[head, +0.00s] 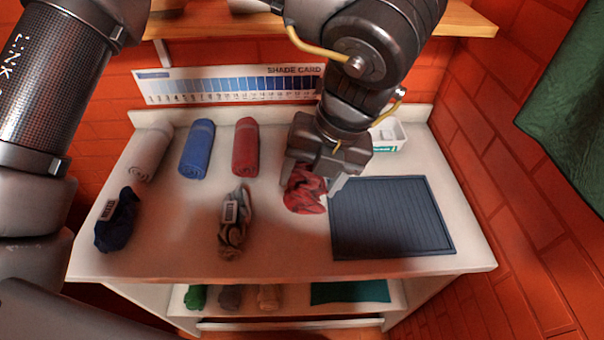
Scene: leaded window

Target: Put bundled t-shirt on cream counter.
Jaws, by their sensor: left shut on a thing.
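My left gripper (318,181) is shut on a crumpled red bundle with dark markings, the bundled t-shirt (305,192). The gripper points down and covers part of the bundle. The bundle is over the cream counter (285,240), just left of the dark blue ribbed mat (391,217). I cannot tell whether it touches the counter top. My right gripper is not in view.
White (150,152), blue (197,150) and red (245,147) rolls lie behind. A white tray (392,137) stands back right. The counter's front middle is clear.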

